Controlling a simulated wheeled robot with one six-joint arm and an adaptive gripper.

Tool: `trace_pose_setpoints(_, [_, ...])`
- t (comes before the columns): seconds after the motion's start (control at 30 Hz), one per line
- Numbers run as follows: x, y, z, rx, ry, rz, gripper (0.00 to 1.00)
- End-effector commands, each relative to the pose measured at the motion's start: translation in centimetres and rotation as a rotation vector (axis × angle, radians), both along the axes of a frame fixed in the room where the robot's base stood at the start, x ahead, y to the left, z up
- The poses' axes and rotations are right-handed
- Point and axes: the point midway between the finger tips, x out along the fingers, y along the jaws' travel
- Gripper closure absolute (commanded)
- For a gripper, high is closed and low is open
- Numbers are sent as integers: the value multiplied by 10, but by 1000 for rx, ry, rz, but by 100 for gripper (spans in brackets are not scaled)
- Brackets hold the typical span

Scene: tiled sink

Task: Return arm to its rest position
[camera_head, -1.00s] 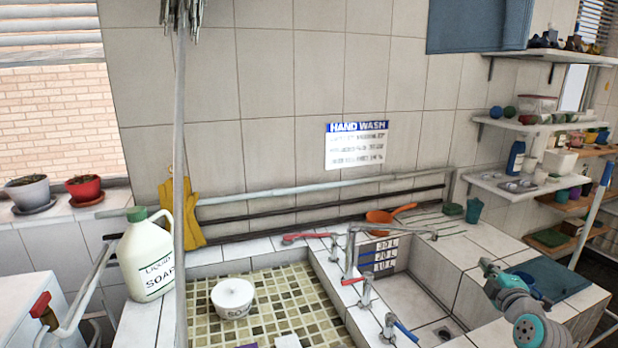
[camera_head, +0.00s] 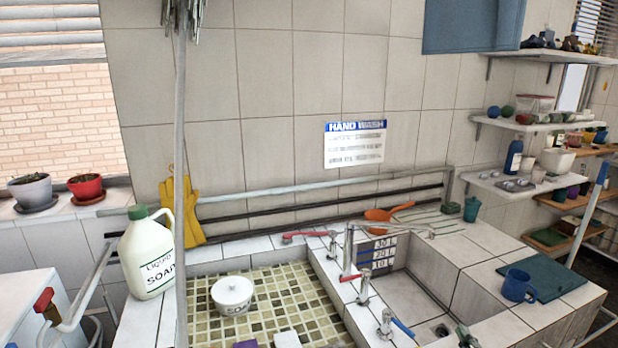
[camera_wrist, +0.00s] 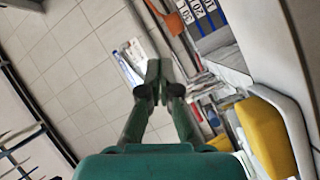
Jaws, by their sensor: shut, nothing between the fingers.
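My gripper (camera_wrist: 156,92) shows in the wrist view with its dark green fingers together and nothing between them. It points toward the tiled wall, and the picture is tilted. In the head view only a small dark piece of my arm shows at the bottom edge, right of the sink taps; the rest is out of frame. An empty sink basin (camera_head: 405,297) with red and blue tap handles lies in the middle of the counter.
A blue mug (camera_head: 517,286) stands by a dark teal board (camera_head: 550,279) at right. A soap jug (camera_head: 147,255) and white pot (camera_head: 232,295) stand at left. A yellow sponge (camera_wrist: 268,140) is close on the right of the wrist view. An orange scoop (camera_head: 378,215) lies at the back.

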Motion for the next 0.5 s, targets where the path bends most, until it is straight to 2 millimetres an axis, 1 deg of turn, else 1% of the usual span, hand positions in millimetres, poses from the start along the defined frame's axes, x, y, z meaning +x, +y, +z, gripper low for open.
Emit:
trace_pose_setpoints(0.03, [-17,12,-19,36,8,-3,100])
trace_pose_setpoints(0.1, [-39,26,-37,88,11,-12,100])
trace_pose_setpoints(0.17, [-58,37,-51,133,11,-20,100])
trace_pose_setpoints(0.2, [-71,44,-61,162,14,-25,100])
trace_pose_setpoints(0.27, [-91,55,-73,205,15,-31,100])
trace_pose_setpoints(0.3, [-105,62,-80,233,15,-37,100])
trace_pose_setpoints(0.37, [-126,72,-91,274,18,-43,100])
trace_pose_setpoints(0.5, [-175,95,-109,369,20,-57,100])
